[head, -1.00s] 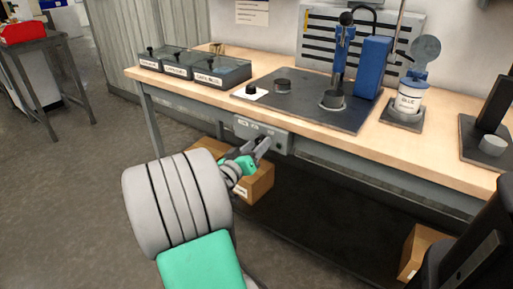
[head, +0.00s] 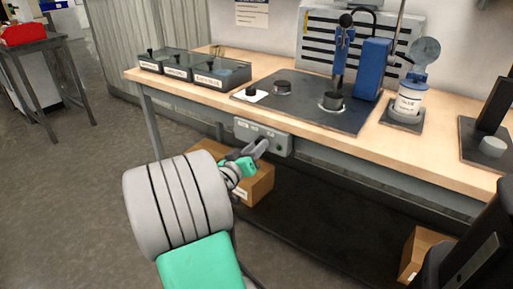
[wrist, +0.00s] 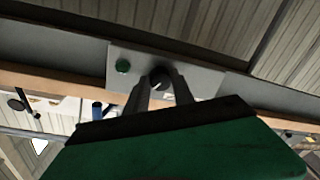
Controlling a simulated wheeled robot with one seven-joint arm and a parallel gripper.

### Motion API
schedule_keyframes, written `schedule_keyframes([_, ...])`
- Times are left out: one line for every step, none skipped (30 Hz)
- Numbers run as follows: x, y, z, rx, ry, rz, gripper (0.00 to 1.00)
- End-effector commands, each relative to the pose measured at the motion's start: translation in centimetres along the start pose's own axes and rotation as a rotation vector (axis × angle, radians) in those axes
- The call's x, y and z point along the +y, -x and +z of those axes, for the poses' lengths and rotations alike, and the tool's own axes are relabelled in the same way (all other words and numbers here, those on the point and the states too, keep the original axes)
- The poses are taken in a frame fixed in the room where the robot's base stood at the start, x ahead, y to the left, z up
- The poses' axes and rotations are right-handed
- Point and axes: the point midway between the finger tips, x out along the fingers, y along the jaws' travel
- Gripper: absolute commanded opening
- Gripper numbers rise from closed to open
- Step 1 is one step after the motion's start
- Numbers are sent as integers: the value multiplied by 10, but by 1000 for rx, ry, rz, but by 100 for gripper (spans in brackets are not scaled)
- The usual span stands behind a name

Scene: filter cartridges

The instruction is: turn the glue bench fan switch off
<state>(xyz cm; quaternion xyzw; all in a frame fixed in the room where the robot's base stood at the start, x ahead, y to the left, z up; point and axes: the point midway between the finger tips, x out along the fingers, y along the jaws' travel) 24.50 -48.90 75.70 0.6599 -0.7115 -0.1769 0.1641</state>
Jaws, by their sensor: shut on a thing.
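The switch panel (head: 283,143) is a grey box on the front edge of the glue bench (head: 190,92). In the wrist view the panel (wrist: 205,80) carries a green button (wrist: 123,66) and a dark round knob (wrist: 159,78) with a pale mark. My gripper (head: 262,146) is at the panel's front, and its fingers (wrist: 157,92) are shut on the knob. The fingers hide the knob's sides. The lettering on the panel is too small to read.
On the bench stand lidded bins (head: 222,76), a dark mat (head: 300,112) with a blue press (head: 372,68), and a glue pot (head: 409,102). Cardboard boxes (head: 262,184) sit beneath the bench.

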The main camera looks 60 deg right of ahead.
Motion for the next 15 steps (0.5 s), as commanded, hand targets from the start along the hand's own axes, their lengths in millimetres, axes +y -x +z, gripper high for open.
schedule_keyframes([0, 0, 0, 0, 0, 0, 0])
schedule_keyframes([0, 0, 0, 0, 0, 0, 0])
schedule_keyframes([0, 0, 0, -1, 1, 0, 0])
schedule_keyframes([0, 0, 0, -1, 3, 0, 0])
schedule_keyframes([0, 0, 0, -1, 5, 0, 0])
schedule_keyframes([0, 0, 0, -1, 10, -1, 0])
schedule_keyframes([0, 0, 0, -2, 14, -1, 0])
schedule_keyframes([0, 0, -1, -2, 20, -1, 0])
schedule_keyframes([1, 0, -1, -3, 30, -1, 0])
schedule_keyframes([1, 0, -1, -4, 39, -2, 0])
schedule_keyframes([1, 0, -2, -4, 51, -2, 0])
schedule_keyframes([1, 0, -2, -6, 67, -3, 0])
schedule_keyframes([2, 0, -2, -7, 81, -3, 0])
schedule_keyframes([2, 0, -3, -8, 97, -4, 0])
schedule_keyframes([2, 0, -3, -10, 120, -5, 0])
